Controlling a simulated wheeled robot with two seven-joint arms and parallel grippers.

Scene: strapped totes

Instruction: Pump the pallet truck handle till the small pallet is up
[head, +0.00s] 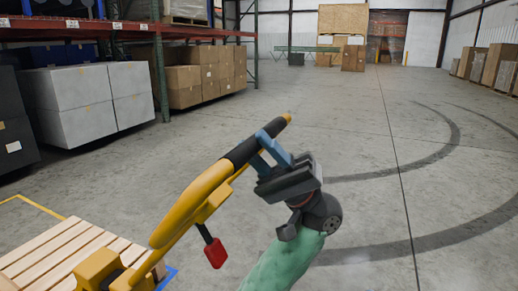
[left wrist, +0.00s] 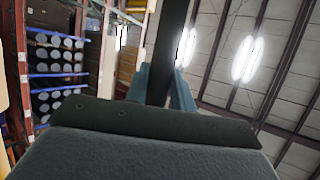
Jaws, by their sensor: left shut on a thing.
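The yellow pallet truck handle (head: 192,203) rises from the lower left of the head view, leaning to the right, with a black grip (head: 245,152) near its top. A red-tipped lever (head: 215,252) hangs below it. My left gripper (head: 265,148) is shut on the black grip; its blue fingers also show around the dark bar in the left wrist view (left wrist: 161,85). The small wooden pallet (head: 55,252) is at the lower left, partly cut off by the frame. Whether it is off the floor cannot be told. My right gripper is not in view.
A rack with brown boxes (head: 205,75) and grey-white cartons (head: 85,98) stands at the left. Yellow and blue lines mark the floor around the pallet. The concrete floor (head: 370,130) ahead and to the right is clear, with dark tyre marks.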

